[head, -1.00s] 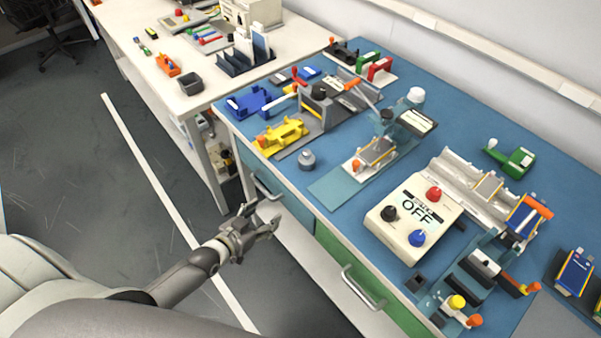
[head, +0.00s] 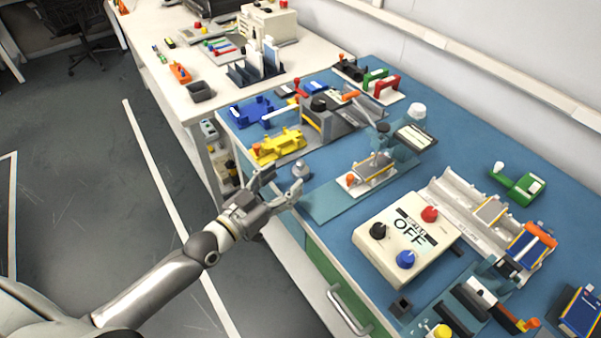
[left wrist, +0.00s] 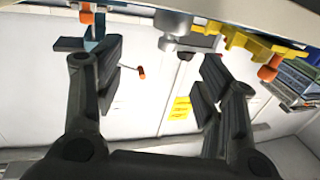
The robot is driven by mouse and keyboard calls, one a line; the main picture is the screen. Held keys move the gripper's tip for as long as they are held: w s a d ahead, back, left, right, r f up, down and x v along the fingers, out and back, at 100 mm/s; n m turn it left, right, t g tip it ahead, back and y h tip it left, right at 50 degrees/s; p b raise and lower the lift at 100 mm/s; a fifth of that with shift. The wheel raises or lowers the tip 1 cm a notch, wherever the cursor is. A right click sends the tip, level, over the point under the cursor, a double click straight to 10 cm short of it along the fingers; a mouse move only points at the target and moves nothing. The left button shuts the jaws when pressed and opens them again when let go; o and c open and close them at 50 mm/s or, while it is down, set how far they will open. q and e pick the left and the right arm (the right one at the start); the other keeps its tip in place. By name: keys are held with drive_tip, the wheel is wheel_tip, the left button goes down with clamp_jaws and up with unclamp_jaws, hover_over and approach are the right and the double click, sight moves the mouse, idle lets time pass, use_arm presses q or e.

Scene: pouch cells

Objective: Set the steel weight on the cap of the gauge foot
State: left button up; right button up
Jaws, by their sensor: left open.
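The steel weight (head: 301,171) is a small grey cylinder with a knob, standing near the front edge of the blue mat. It also shows at the top of the left wrist view (left wrist: 173,24), beyond the fingertips. My left gripper (head: 282,180) is open and empty, just left of the weight and apart from it. Its two dark fingers spread wide in the left wrist view (left wrist: 155,85). The teal gauge stand (head: 336,200) lies right of the weight, with a silver pouch cell (head: 375,164) on it. A small dark round part (head: 382,127), perhaps the foot's cap, shows above the cell. My right gripper is out of view.
A yellow fixture (head: 279,147) stands close behind the weight. A white control box (head: 391,258) reading OFF stands to the right. A white rail (head: 461,221) lies beyond it. Blue mat is bare between the stand and the box.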

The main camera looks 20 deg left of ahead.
sight(297, 166)
use_arm(q)
drive_tip(key=x, duration=0.2)
drive_tip(key=shift+w+d+f, duration=0.1)
drive_tip(key=shift+w, duration=0.25)
drive_tip(key=x, duration=0.1)
drive_tip(key=b+x, duration=0.2)
drive_tip(key=x, duration=0.1)
drive_tip(key=shift+w+a, duration=0.2)
drive_tip(key=shift+a, duration=0.1)
drive_tip(key=shift+w+d, duration=0.2)
drive_tip(key=shift+w, duration=0.25)
drive_tip(key=c, duration=1.4)
